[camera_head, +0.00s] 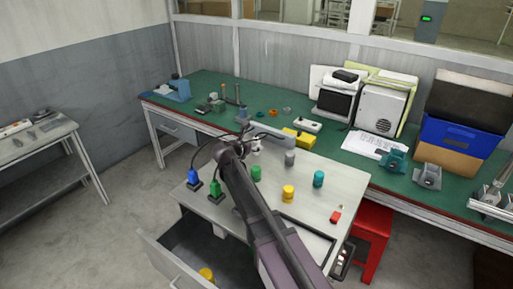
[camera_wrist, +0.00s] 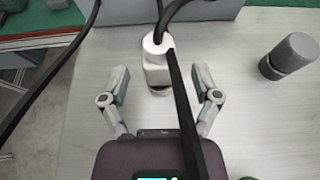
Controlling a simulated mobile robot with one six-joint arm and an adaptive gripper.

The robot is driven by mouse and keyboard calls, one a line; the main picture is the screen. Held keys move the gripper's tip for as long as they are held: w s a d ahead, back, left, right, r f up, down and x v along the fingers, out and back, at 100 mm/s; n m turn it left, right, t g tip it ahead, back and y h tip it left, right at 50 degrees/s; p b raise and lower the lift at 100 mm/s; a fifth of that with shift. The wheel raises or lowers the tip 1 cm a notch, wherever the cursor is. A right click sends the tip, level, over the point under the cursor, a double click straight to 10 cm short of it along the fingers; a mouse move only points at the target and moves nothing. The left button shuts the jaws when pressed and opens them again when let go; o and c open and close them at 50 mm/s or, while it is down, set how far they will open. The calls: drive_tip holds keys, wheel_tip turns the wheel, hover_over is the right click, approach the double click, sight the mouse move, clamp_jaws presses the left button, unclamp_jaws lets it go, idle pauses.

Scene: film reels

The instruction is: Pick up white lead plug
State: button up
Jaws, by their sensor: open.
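The white lead plug (camera_wrist: 156,68) stands on the light grey tabletop (camera_wrist: 255,125) in the wrist view, with a dark cable rising from its top. My gripper (camera_wrist: 161,77) is open, one finger to the left of the plug and one to the right, with gaps on both sides. The fingers appear apart from the plug, and a black cable crosses the view over its right side. In the head view my gripper (camera_head: 249,149) is at the far part of the small table, beside the white plug (camera_head: 256,146), which is partly hidden.
A grey cylinder (camera_wrist: 289,56) stands right of the gripper. A drawer (camera_head: 172,262) hangs open below.

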drive_tip(key=shift+b+x, duration=0.35)
drive_tip(key=shift+x, duration=0.9)
drive_tip(key=shift+r, duration=0.1)
drive_tip(key=shift+c, duration=0.2)
clamp_jaws()
